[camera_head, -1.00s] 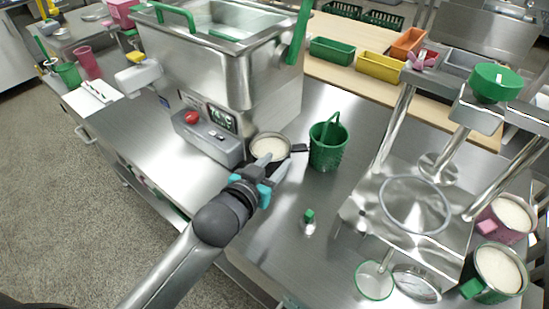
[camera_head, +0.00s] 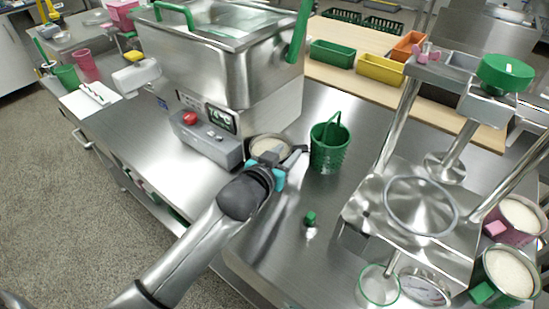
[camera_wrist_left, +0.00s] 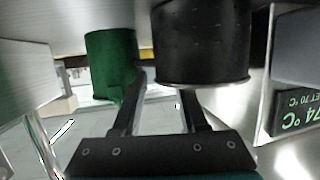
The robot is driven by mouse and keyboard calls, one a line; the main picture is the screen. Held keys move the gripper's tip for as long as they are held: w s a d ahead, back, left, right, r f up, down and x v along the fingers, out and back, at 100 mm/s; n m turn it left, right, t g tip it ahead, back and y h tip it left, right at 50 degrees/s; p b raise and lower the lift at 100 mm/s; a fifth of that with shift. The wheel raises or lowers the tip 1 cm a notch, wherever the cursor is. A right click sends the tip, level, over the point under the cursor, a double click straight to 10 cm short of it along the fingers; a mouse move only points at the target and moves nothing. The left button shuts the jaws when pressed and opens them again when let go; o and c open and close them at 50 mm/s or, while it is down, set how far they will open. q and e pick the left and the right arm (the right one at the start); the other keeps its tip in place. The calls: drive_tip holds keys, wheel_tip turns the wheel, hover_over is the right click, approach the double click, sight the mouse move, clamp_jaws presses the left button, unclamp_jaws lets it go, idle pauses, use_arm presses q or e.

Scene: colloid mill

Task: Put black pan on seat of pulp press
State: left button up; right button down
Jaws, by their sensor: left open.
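The black pan (camera_head: 265,144) stands on the steel counter in front of the tank machine, pale contents inside, its short handle toward the green basket. My left gripper (camera_head: 291,158) is at the pan's front right, near the handle, and hides part of the pan. In the left wrist view the pan's dark side (camera_wrist_left: 201,45) is just beyond the open, empty fingers (camera_wrist_left: 162,92). The pulp press (camera_head: 455,160) stands to the right, with a green knob on top. Its seat (camera_head: 421,205) is a steel plate with a ring, and looks empty. My right gripper is not in view.
A green basket (camera_head: 329,152) stands close to the right of the pan; it also shows in the left wrist view (camera_wrist_left: 111,62). The tank machine (camera_head: 215,75) rises behind the pan. A small green-capped item (camera_head: 310,219) lies before the press. Pots (camera_head: 508,270) stand at right.

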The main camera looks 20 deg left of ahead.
use_arm(q)
drive_tip(key=shift+c, duration=0.4)
clamp_jaws()
idle(0.9)
